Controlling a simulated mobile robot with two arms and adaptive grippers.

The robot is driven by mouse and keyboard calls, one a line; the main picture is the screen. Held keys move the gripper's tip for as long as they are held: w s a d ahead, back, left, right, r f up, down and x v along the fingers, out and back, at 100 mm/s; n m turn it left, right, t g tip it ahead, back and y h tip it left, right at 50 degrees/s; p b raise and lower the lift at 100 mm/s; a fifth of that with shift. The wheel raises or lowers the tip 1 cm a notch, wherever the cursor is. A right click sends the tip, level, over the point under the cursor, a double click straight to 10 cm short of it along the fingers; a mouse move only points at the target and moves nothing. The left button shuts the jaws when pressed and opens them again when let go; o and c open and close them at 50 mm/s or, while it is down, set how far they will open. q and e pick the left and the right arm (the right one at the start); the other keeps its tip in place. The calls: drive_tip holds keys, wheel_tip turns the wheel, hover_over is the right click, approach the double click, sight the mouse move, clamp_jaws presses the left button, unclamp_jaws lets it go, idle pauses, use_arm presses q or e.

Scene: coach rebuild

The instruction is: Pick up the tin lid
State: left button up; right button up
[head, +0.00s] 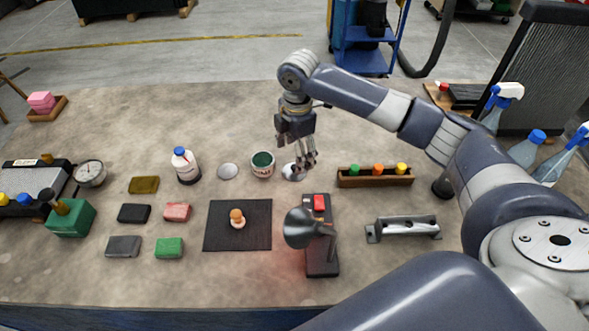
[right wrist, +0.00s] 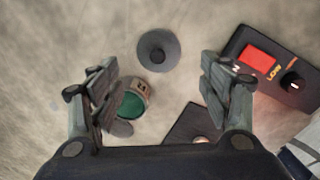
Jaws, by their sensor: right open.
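The tin lid (head: 290,175) looks like a round grey disc on the bench, partly hidden by my right gripper (head: 306,164) in the head view. In the right wrist view the lid (right wrist: 145,44) shows a dark knob or spot at its centre. My right gripper (right wrist: 160,78) is open and empty, fingers pointing down. The lid lies apart from the fingers, a little above the space between the fingertips in the wrist view. An open tin (head: 262,164) with a green inside stands left of the lid. My left gripper is not in view.
Another flat grey disc (head: 227,171) lies left of the tin. A lamp (head: 320,260) with a red switch and a black mat (head: 220,235) are in front. A wooden rack (head: 375,181) with coloured caps is right. A white bottle (head: 186,164) stands farther left. The bench behind is clear.

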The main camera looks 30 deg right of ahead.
sight(288, 171)
drive_tip(key=shift+f, duration=0.6)
drive_tip(key=f+p, duration=0.1)
drive_tip(key=f, duration=0.1)
drive_tip(key=f+p, duration=0.1)
drive_tip(key=f, duration=0.1)
drive_tip(key=shift+w+d+f, duration=0.1)
drive_tip(key=shift+d+f, duration=0.1)
drive_tip(key=shift+f, duration=0.35)
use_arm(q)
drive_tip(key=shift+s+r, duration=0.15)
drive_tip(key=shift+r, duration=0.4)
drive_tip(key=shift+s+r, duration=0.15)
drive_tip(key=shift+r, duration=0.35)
use_arm(e)
drive_tip(key=c, duration=1.3)
